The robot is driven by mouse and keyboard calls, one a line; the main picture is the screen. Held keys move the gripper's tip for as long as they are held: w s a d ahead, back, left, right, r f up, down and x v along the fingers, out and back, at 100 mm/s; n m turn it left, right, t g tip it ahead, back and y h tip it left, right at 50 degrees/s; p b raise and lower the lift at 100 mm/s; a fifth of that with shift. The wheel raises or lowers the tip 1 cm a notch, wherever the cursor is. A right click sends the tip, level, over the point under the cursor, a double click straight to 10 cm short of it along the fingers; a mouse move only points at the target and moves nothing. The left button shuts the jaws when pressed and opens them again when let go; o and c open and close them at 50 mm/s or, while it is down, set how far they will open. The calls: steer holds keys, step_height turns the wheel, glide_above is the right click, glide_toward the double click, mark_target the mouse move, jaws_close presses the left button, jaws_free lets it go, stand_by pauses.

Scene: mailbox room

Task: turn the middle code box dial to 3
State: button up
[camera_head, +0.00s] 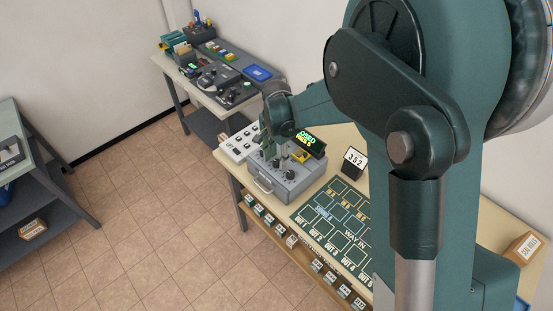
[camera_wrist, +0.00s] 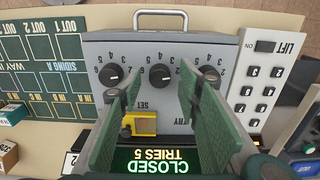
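The grey code box (camera_head: 285,185) stands on the bench with its handle to the front. In the wrist view its panel appears upside down, with the middle dial (camera_wrist: 160,76) black and ringed by numbers. Another dial (camera_wrist: 113,76) sits to its left; a third (camera_wrist: 209,73) is partly hidden behind my right finger. The middle dial's exact setting is too small to read. My gripper (camera_wrist: 159,90) is open, its green fingers apart, with the middle dial showing in the gap between them. Contact with the dial cannot be told. In the head view my gripper (camera_head: 268,148) is over the box.
A display (camera_wrist: 155,160) reads CLOSED, TRIES 5. A yellow SET part (camera_wrist: 140,122) lies between the dials and the display. A keypad marked LIFT (camera_wrist: 262,85) adjoins the box. A card reading 352 (camera_head: 354,160) and a green track board (camera_head: 335,215) are nearby.

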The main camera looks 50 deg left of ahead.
steer(key=shift+f, duration=0.45)
steer(key=c, duration=0.9)
